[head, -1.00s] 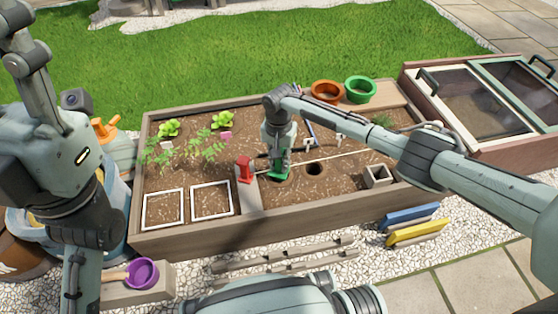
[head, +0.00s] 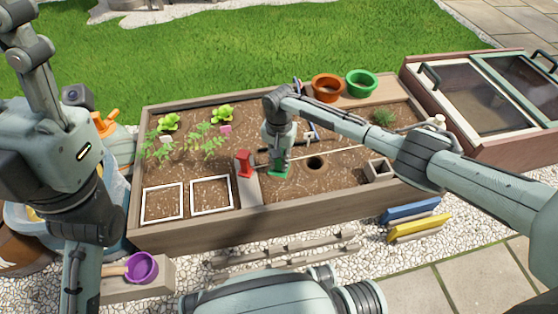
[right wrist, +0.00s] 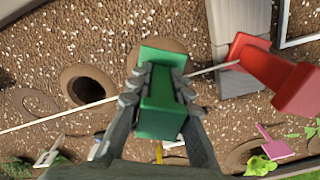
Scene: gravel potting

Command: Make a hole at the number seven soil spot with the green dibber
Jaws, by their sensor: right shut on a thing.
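My right gripper (head: 279,168) is over the soil bed and shut on the green dibber (right wrist: 163,112). In the right wrist view the two fingers (right wrist: 158,88) clamp the dibber's green handle from both sides. The dibber also shows in the head view (head: 279,171), mostly covered by the gripper. It is over a round brown soil spot (right wrist: 170,48), partly hidden behind it; I cannot tell how deep its tip is. Beside it is an open dark hole (right wrist: 88,86), also seen in the head view (head: 315,163). No number seven is legible. My left gripper is out of view.
A red tool (head: 244,163) stands close left of the dibber, on a grey board (head: 248,190). A thin string crosses the soil. White square frames (head: 162,203), seedlings and a small square box (head: 378,169) share the wooden bed. Orange and green pots (head: 361,84) sit behind.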

